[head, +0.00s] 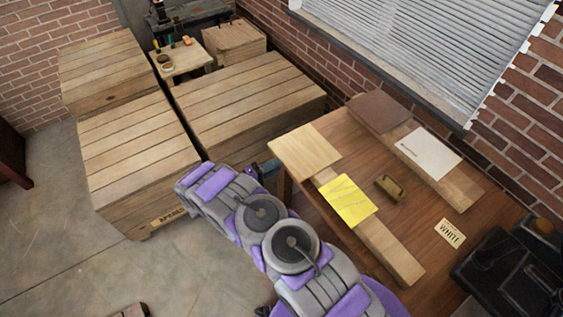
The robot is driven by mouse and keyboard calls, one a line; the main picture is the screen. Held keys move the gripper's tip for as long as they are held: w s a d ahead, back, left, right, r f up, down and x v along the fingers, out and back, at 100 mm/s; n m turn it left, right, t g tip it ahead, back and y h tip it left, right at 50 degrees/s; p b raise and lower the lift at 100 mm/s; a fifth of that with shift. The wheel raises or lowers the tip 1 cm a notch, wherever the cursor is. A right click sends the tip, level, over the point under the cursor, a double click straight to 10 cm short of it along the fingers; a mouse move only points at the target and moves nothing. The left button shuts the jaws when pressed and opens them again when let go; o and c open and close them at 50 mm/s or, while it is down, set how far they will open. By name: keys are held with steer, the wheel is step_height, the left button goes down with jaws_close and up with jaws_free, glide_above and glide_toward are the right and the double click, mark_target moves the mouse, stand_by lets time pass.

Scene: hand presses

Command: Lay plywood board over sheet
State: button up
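A pale square plywood board (304,152) lies at the far left end of the front plank on the brown table. A yellow sheet (347,199) lies on the same plank, just to the right of and nearer than the board. A white sheet (428,152) lies on the back plank. My arm reaches from the bottom of the view up to the left of the table. A small dark-blue part, seemingly of my gripper (264,170), shows beside the board's left edge. Its fingers are mostly hidden, and I cannot tell whether they touch the board.
A brown square board (380,112) lies on the back plank (456,184). A small brass-coloured block (389,188) sits between the planks. A "WHITE" card (450,233) lies at right, near black equipment (510,272). Large wooden crates (245,105) stand left of the table; floor at lower left is mostly clear.

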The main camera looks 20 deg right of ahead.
steer(key=x, duration=0.3)
steer(key=shift+w+d+b, duration=0.1)
steer(key=shift+b, duration=0.2)
steer(key=shift+c, duration=0.2)
steer(key=shift+d, duration=0.2)
steer(key=shift+c, duration=1.1)
steer(key=shift+a, duration=0.15)
jaws_close()
